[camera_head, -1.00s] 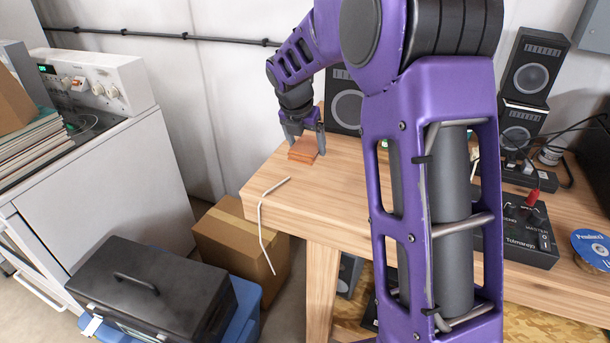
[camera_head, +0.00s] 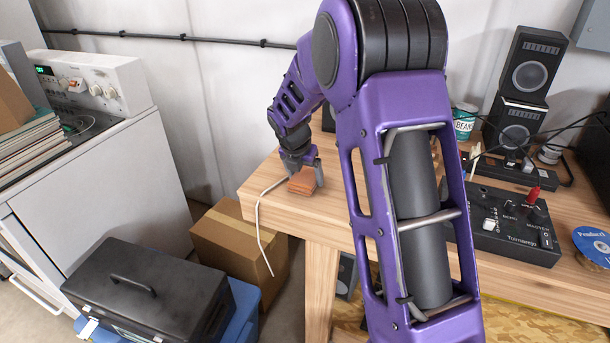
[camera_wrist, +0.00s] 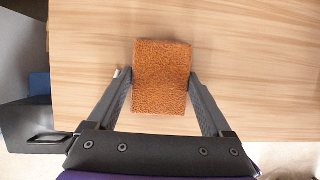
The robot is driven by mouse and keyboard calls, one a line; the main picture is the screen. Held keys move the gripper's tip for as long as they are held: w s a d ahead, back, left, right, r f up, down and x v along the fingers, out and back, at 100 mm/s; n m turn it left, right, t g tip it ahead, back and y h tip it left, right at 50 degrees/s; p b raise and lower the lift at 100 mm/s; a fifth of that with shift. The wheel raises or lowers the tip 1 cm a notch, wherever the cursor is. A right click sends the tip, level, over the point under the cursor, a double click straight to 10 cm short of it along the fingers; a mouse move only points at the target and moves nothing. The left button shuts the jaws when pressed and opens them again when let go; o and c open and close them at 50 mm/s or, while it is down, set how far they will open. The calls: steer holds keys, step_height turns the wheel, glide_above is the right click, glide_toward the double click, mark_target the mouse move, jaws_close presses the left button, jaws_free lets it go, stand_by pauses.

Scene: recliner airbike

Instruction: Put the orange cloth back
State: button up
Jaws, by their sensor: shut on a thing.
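The orange cloth (camera_head: 303,181) is a small folded block at the left end of the wooden table. In the wrist view the cloth (camera_wrist: 162,77) has a rough, towel-like surface and lies between my two fingers. My gripper (camera_head: 302,172) is shut on it, with one finger against each side; it also shows in the wrist view (camera_wrist: 162,88). The cloth is at or just above the tabletop; I cannot tell whether it touches. My arm hides part of the table to the right of it.
A bent pale rod (camera_head: 262,230) hangs over the table's left edge beside the cloth. The table (camera_head: 340,222) also carries a black mixer (camera_head: 510,225), speakers (camera_head: 515,125) and a beans can (camera_head: 464,122). A cardboard box (camera_head: 228,240) and black toolbox (camera_head: 145,285) stand below left.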

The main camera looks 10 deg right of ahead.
steer(key=o, duration=1)
steer(key=p+v, duration=0.1)
steer(key=v, duration=1.1)
steer(key=shift+d+r+p, duration=0.1)
steer(key=shift+r+p, duration=0.05)
steer(key=shift+p, duration=0.15)
